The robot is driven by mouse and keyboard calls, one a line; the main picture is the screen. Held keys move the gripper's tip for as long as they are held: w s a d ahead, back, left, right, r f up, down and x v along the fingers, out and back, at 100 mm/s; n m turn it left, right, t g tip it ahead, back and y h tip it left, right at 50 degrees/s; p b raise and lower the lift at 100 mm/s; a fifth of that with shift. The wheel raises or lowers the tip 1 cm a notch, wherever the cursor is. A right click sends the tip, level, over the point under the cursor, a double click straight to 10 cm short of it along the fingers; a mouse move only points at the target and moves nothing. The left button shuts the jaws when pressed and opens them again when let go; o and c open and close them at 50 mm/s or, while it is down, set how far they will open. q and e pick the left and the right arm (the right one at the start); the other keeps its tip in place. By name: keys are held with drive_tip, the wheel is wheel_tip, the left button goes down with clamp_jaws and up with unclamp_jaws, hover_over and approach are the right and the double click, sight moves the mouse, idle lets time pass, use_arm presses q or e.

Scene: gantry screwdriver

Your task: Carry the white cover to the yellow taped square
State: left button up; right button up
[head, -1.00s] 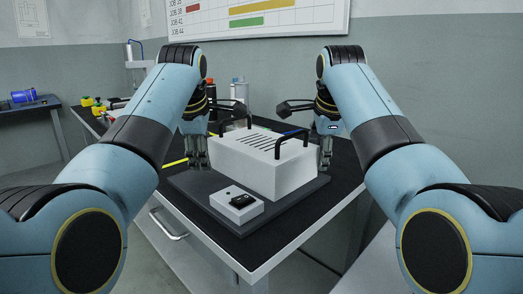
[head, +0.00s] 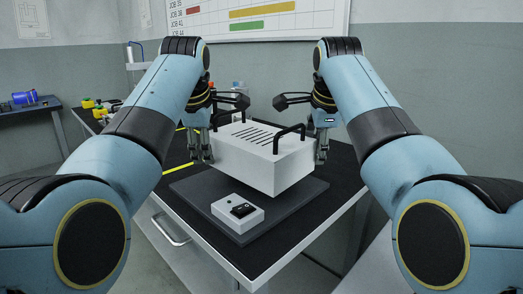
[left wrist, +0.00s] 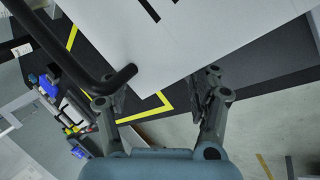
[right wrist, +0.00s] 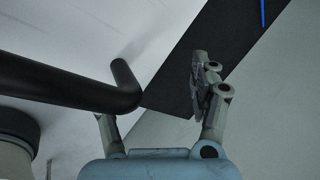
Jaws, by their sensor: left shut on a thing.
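The white cover (head: 246,158) is a box with dark slots and two black handles. It hangs level above the dark grey base plate (head: 297,203), with a gap under it. My left gripper (head: 201,150) is shut on the cover at its left end; the left wrist view shows its fingers by the cover's edge and a handle (left wrist: 60,50). My right gripper (head: 321,150) is at the cover's right end; a handle (right wrist: 60,82) partly hides its fingers in the right wrist view. The yellow taped square (head: 178,168) lies left of the cover, largely hidden.
A small grey box with a black switch (head: 238,211) sits on the front of the base plate. Yellow and red items (head: 95,104) stand on the table's far left, and bottles stand behind the cover. The black tabletop (head: 200,222) is bare at the front.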

use_arm(q)
drive_tip(key=r+p, duration=0.2)
drive_tip(key=r, duration=0.1)
drive_tip(key=r+p, duration=0.2)
drive_tip(key=r, duration=0.1)
drive_tip(key=r+p, duration=0.1)
drive_tip(key=r, duration=0.2)
drive_tip(key=shift+s+d+r+p, duration=0.1)
drive_tip(key=shift+d+r+p, duration=0.05)
drive_tip(key=shift+d+p, duration=0.25)
use_arm(e)
wheel_tip(320, 180, up, 10)
drive_tip(key=shift+a+f+t, duration=0.15)
drive_tip(key=shift+a+t, duration=0.15)
drive_tip(key=shift+a, duration=0.05)
drive_tip(key=shift+w+f, duration=0.1)
